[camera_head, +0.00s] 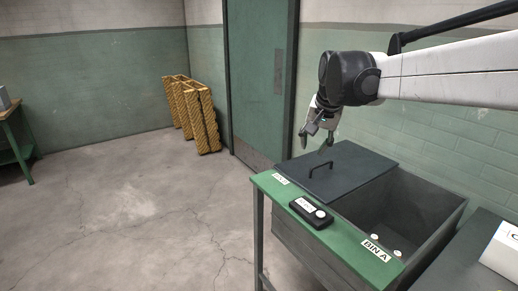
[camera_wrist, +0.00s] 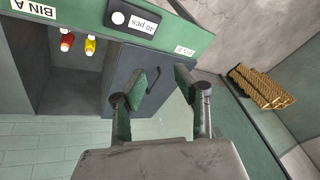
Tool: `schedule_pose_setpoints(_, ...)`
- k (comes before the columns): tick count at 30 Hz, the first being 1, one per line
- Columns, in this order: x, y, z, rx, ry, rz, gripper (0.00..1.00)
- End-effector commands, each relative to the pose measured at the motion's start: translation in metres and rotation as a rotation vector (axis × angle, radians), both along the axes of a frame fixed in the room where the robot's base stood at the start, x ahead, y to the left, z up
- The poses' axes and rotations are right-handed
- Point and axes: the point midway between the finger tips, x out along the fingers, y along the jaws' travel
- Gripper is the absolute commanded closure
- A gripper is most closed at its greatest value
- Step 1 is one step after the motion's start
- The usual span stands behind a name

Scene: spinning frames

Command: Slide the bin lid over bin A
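The dark grey bin lid (camera_head: 345,172) covers the far part of the bin box, the side labelled B in the wrist view. Bin A (camera_head: 415,212), the nearer part, is open. The lid has a thin raised handle (camera_head: 320,169), which also shows in the wrist view (camera_wrist: 153,80). My gripper (camera_head: 315,143) is above the lid near the handle, fingers pointing down. In the wrist view my gripper (camera_wrist: 160,82) is open, with the handle appearing between its fingers. It looks empty; I cannot tell the exact gap to the handle.
A red piece (camera_wrist: 66,42) and a yellow piece (camera_wrist: 90,45) are in bin A. A green ledge (camera_head: 345,245) along the front carries a black counter (camera_head: 311,212) reading 40 pcs. A grey surface with a white box (camera_head: 503,251) stands at the right. Yellow racks (camera_head: 195,110) lean near the back wall.

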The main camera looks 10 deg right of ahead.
Motion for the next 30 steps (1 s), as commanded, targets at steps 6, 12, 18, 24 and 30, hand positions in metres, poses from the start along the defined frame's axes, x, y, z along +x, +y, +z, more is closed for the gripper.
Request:
schedule_pose_setpoints(6,0.068,-0.036,0.007,0.059,0.048,-0.122,0.7)
schedule_pose_setpoints(12,0.123,-0.071,-0.003,0.109,0.094,-0.236,0.7)
schedule_pose_setpoints(18,0.171,-0.108,-0.023,0.159,0.139,-0.348,0.7)
schedule_pose_setpoints(24,0.21,-0.146,-0.051,0.205,0.182,-0.458,0.7)
schedule_pose_setpoints(30,0.231,-0.173,-0.077,0.237,0.215,-0.538,0.7)
